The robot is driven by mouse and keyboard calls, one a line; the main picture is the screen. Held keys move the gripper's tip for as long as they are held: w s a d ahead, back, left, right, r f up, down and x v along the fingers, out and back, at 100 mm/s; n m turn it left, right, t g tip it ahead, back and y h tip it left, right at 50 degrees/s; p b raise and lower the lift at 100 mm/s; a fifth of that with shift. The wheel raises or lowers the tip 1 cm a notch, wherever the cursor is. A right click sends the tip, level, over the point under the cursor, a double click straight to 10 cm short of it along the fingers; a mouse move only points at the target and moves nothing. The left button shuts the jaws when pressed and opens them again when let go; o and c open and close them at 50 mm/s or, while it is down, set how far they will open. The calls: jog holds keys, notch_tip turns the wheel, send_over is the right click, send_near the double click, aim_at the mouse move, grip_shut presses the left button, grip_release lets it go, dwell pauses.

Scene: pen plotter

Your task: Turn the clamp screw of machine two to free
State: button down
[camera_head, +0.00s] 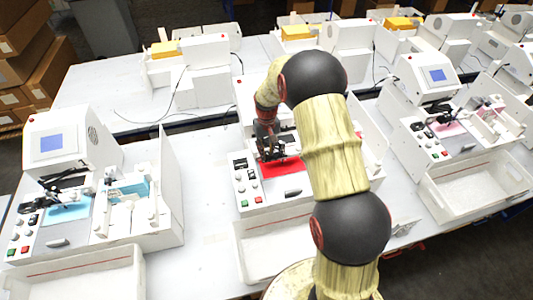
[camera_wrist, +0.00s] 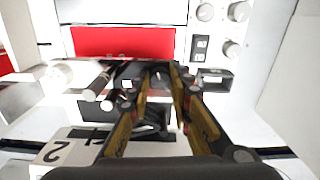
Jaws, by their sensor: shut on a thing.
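Machine two is the middle plotter, with a red sheet (camera_head: 283,168) on its bed; its white plate with a black "2" (camera_wrist: 58,152) shows in the wrist view. The red sheet (camera_wrist: 125,41) lies beyond the fingertips there. My gripper (camera_head: 271,152) is down at the black pen carriage, in front of the machine's housing. In the wrist view my gripper's fingers (camera_wrist: 158,78) come together at the dark clamp parts, shut on the clamp screw. The screw is mostly hidden between the fingertips, so its turned position cannot be told.
Plotters with a blue sheet (camera_head: 68,212) and a pink sheet (camera_head: 452,128) stand left and right. White trays (camera_head: 78,285) lie in front of the machines. Knobs (camera_wrist: 238,11) and switches sit close to the fingers. My arm hides part of machine two.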

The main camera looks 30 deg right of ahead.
aim_at(266, 153)
jog(key=n+b, duration=0.2)
jog(key=n, duration=0.4)
jog(key=shift+n, duration=0.3)
dwell(0.5)
jog(key=c, duration=1.6)
grip_release()
jog(key=shift+r, duration=0.1)
notch_tip(266, 153, up, 12)
jog(key=shift+f, duration=0.1)
